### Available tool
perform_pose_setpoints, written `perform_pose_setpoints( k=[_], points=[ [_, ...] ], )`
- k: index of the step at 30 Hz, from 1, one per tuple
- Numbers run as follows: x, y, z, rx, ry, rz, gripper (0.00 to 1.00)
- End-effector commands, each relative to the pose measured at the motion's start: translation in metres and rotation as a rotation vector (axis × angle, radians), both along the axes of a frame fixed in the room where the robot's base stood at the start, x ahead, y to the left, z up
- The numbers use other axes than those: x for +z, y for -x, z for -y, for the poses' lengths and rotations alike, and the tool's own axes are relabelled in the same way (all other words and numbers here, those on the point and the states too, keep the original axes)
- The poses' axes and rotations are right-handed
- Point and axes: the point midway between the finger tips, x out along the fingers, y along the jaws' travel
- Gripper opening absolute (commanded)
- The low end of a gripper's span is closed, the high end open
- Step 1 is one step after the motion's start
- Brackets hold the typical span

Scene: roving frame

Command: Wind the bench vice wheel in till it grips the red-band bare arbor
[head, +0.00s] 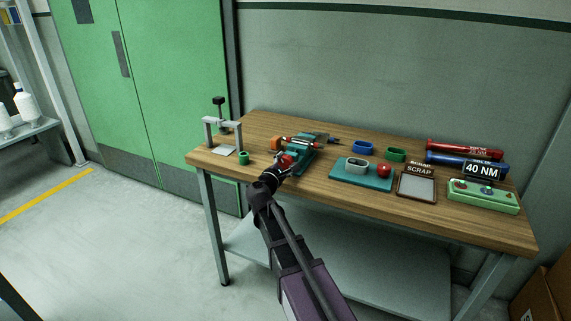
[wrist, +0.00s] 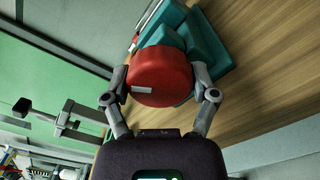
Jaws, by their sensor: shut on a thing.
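The teal bench vice (head: 306,153) stands on the left half of the wooden bench; its body also shows in the wrist view (wrist: 207,48). Its red wheel (wrist: 160,77), with a pale mark on its face, is between the two fingers of my gripper (wrist: 163,92), which is shut on it. In the head view my gripper (head: 276,174) reaches the vice from the front and partly hides the wheel.
A grey clamp stand (head: 222,134) and a green ring (head: 243,158) are left of the vice. To the right are a teal tray (head: 345,179) with a grey ring and red ball, a SCRAP tray (head: 416,188), and a green control box (head: 483,196) near the 40 NM display (head: 482,169).

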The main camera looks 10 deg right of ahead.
Motion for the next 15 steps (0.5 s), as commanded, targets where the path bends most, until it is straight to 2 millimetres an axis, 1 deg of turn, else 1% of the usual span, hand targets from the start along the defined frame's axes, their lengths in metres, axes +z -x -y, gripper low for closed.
perform_pose_setpoints(
  k=[8,15],
  points=[
    [0.0004,-0.0012,0.0004,0.0,-0.159,0.117,0.28],
    [0.0005,-0.0013,0.0005,0.0,-0.34,0.249,0.28]
  ],
)
